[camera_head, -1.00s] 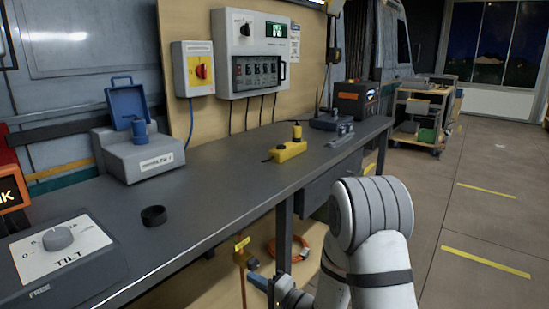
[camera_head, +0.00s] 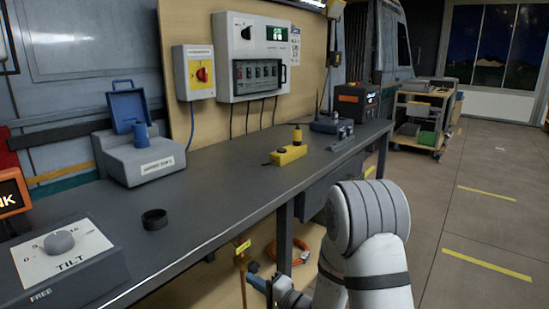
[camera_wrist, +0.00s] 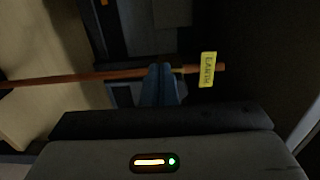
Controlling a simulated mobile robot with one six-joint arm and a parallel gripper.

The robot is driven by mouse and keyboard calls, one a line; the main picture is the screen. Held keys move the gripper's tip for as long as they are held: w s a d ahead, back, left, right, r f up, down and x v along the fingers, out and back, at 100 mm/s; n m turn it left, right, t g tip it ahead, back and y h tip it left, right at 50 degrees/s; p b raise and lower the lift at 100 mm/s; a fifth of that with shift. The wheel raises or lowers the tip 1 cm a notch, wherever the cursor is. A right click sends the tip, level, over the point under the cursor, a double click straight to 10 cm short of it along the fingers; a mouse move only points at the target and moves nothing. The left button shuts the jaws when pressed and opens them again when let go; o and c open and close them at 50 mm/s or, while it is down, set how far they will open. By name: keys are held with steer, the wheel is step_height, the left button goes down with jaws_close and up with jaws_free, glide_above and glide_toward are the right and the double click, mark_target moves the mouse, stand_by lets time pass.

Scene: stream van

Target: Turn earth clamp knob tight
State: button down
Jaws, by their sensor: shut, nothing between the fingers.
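A copper-coloured rod (camera_head: 241,282) stands below the bench's front edge, with a yellow tag (camera_head: 243,246) near its top. In the wrist view the rod (camera_wrist: 50,80) runs across the picture and the tag (camera_wrist: 208,69) reads EARTH. My gripper (camera_head: 254,282) is low, just right of the rod in the head view. In the wrist view its blue fingers (camera_wrist: 162,82) are together, with their tips over the rod near the tag. I cannot tell if they touch it. No clamp knob can be made out; the fingers and shadow may hide it.
The grey bench (camera_head: 215,205) carries a tilt dial box (camera_head: 65,258), a black ring (camera_head: 154,219) and a yellow block (camera_head: 288,155). A bench leg (camera_head: 285,238) and an orange cable coil (camera_head: 300,252) are right of the rod.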

steer(key=shift+r+p, duration=0.95)
steer(key=shift+p, duration=0.25)
steer(key=shift+f, duration=0.1)
steer(key=v, duration=0.6)
steer(key=shift+s+a, duration=0.25)
steer(key=shift+s, duration=0.1)
